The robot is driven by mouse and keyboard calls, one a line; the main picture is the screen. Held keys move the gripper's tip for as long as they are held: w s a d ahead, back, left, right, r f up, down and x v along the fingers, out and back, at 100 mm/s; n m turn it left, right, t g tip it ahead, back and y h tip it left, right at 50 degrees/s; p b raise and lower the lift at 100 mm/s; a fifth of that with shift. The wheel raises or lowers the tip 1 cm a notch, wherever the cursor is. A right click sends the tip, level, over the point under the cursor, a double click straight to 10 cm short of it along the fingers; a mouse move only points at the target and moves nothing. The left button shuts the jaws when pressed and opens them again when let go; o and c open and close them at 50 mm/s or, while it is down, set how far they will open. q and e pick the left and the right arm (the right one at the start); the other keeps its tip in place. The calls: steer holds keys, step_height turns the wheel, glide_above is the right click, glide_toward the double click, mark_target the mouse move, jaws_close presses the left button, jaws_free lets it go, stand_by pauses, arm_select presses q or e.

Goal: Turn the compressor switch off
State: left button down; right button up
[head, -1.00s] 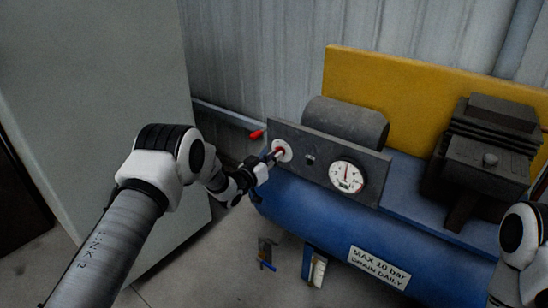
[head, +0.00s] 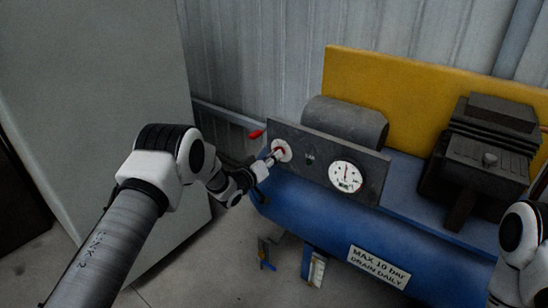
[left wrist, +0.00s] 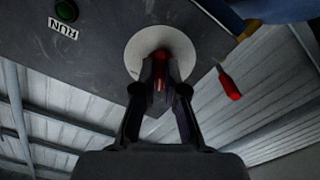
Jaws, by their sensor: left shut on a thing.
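The compressor's grey control panel (head: 325,168) carries a round white plate (head: 287,146) with a red switch knob (left wrist: 161,57) at its middle. My left gripper (head: 273,157) reaches the plate from the front left. In the left wrist view my left gripper (left wrist: 160,80) has its fingers closed around the red knob, hiding much of it. The knob's exact angle is hard to tell. A green RUN lamp (left wrist: 67,11) sits beside the plate and looks dim. My right gripper is not in view; only part of my right arm shows at the right edge.
A pressure gauge (head: 346,176) is on the panel's right. A red handle (head: 256,134) sticks out past the panel's left end. The blue tank (head: 315,215) lies below, with a yellow guard (head: 400,90) behind. A grey cabinet (head: 90,90) stands at the left.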

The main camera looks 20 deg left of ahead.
arm_select(q)
steer(key=c, duration=1.2)
jaws_free()
steer(key=shift+c, duration=0.2)
steer(key=v, duration=1.2)
